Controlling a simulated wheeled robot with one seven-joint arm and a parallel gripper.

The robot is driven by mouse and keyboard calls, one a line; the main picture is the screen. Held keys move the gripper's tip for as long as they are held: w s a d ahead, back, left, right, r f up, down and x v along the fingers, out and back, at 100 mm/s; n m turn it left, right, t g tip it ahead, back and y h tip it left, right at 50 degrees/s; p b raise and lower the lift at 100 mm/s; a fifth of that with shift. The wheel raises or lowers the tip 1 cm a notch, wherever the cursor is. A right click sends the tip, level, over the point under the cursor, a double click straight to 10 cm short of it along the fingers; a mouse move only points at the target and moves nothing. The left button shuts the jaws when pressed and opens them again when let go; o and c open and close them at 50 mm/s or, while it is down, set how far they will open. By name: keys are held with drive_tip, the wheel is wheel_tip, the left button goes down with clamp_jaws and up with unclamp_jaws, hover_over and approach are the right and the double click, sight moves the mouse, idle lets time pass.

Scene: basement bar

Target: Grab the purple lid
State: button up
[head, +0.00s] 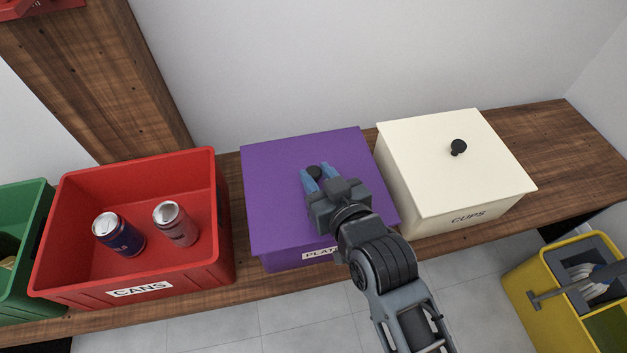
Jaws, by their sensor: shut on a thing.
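The purple lid (275,185) lies on a purple box (290,262) with a label partly hidden by my arm. The lid has a small dark knob (314,171) near its middle. My gripper (316,174) is over the lid with its blue fingers on both sides of the knob, shut on it. The lid looks seated on the box; I cannot tell if there is any gap under it. My arm hides the lid's front right part.
Left of the purple box stands a red bin (140,175) labelled CANS with two cans in it, then a green bin (38,215). Right of it is a cream box (450,175) labelled CUPS. All stand on a wooden bench (555,145). A yellow bucket (540,300) is at lower right.

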clamp_jaws()
drive_tip(key=shift+r, duration=0.1)
